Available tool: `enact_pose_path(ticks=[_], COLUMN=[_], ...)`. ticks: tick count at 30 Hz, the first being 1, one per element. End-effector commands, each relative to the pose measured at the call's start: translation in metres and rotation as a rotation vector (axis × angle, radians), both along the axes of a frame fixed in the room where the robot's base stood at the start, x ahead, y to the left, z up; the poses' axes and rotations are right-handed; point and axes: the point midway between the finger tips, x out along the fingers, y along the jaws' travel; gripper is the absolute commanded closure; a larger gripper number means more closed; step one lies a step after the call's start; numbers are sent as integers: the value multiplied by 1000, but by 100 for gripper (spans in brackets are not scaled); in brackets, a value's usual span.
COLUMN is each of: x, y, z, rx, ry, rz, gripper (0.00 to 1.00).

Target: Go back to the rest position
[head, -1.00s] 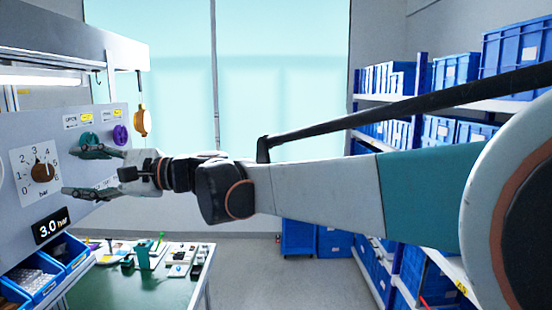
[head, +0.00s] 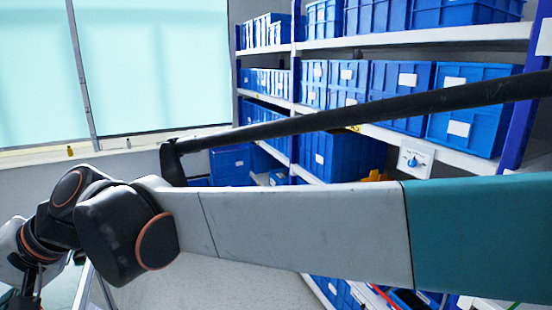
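My gripper (head: 24,300) is at the lower left corner of the head view, hanging down at the end of my bent wrist. Only its upper part shows; its fingers are cut off by the picture edge, so I cannot tell whether it is open or shut. The panel with the pressure dial and the 3.0 bar display is out of view now. A small white plate with a blue rotary knob (head: 411,160) is on the shelf rack at the right, well away from my gripper.
A shelf rack (head: 400,38) with several blue bins (head: 470,105) fills the right and middle. A bright window (head: 150,65) with a sill (head: 45,155) is at the left. Part of the green table (head: 66,284) shows at lower left. Grey floor (head: 225,285) is clear below my arm.

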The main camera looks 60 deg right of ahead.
Motion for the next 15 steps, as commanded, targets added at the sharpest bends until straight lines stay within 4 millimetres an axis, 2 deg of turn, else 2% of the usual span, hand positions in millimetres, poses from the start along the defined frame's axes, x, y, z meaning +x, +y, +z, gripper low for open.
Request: enact_pose_path(ticks=[1,6,9,12,15], x=[-16,-59,-83,-103,-117], y=[-7,-39,-61,-83,-101], z=[-43,-138,-190,-234,-266], rx=[-86,-392,-570,-733,-862], ry=[-11,-51,-71,-86,-97], rz=[16,85,130,178,217], gripper=[48,48,48,48,48])
